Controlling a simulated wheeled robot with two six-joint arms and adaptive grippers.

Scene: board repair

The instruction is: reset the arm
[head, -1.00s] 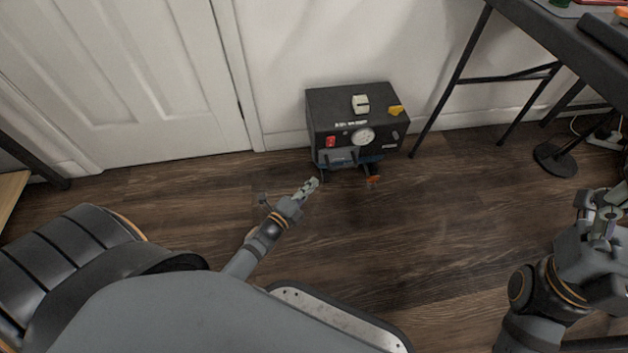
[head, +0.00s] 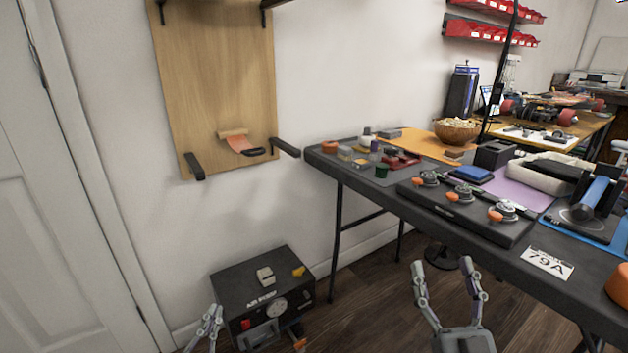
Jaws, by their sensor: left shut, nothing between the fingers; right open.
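My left gripper (head: 212,318) is at the bottom left, shut and empty. It shows just to the left of the black air pump box (head: 250,283) on the floor; I cannot tell how far apart they are. My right gripper (head: 444,270) is at the bottom centre right, with its two fingers spread and nothing between them. It is in front of the black table (head: 420,215). Most of both arms is out of view.
The table holds a black fixture with orange-handled clamps (head: 462,197), a wooden bowl (head: 457,131), a white tray (head: 545,177) and small parts. A wooden panel (head: 200,70) with dark brackets is on the wall. Floor (head: 375,285) shows between pump and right gripper.

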